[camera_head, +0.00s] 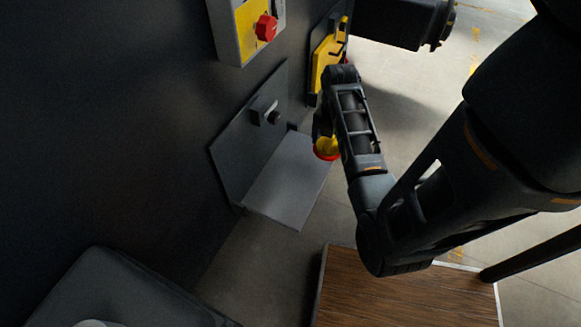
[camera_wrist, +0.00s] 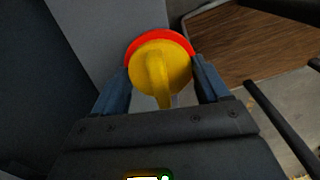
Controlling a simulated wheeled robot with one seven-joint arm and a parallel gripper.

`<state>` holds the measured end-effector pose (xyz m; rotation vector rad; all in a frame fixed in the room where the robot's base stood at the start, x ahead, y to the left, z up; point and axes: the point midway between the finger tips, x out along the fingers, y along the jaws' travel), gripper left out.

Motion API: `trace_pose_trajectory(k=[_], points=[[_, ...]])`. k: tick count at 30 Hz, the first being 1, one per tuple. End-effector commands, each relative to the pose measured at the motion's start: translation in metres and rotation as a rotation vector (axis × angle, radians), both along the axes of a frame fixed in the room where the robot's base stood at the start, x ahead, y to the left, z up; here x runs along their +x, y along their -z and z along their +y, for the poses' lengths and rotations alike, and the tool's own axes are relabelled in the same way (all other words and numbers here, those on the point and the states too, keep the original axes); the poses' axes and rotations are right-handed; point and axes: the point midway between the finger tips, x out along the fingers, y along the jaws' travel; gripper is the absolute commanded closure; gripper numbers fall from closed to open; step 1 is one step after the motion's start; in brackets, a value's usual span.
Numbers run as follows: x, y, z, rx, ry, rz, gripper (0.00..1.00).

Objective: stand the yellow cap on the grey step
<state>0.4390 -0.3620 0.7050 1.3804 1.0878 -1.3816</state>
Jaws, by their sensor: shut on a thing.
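The yellow cap (camera_wrist: 172,70) is round with a raised ridge and a red rim. My gripper (camera_wrist: 163,82) is shut on it, one finger on each side. In the head view the cap (camera_head: 326,146) shows at the end of my arm, with its red edge down, beside the right edge of the grey step (camera_head: 288,182). The grey step is a flat shelf sticking out from the dark wall, and its top is bare. In the wrist view a grey surface (camera_wrist: 95,35) lies beyond the cap. I cannot tell whether the cap touches the step.
A dark plate with a small knob (camera_head: 270,113) stands on the wall behind the step. Above are a box with a red button (camera_head: 265,27) and a yellow fitting (camera_head: 327,60). A wooden-topped surface (camera_head: 400,298) is below right. A dark box (camera_head: 125,290) is lower left.

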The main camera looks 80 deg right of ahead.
Motion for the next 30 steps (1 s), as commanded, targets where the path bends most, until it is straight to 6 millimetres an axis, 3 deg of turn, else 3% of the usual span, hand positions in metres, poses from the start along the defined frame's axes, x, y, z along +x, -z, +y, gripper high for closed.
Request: trace_pose_trajectory(k=[6,13,30], points=[[0.042,0.028,0.021,0.002,-0.004,0.001,0.69],[0.076,0.051,0.037,0.002,-0.002,0.001,0.69],[0.084,0.096,0.041,0.000,0.000,0.000,0.69]])
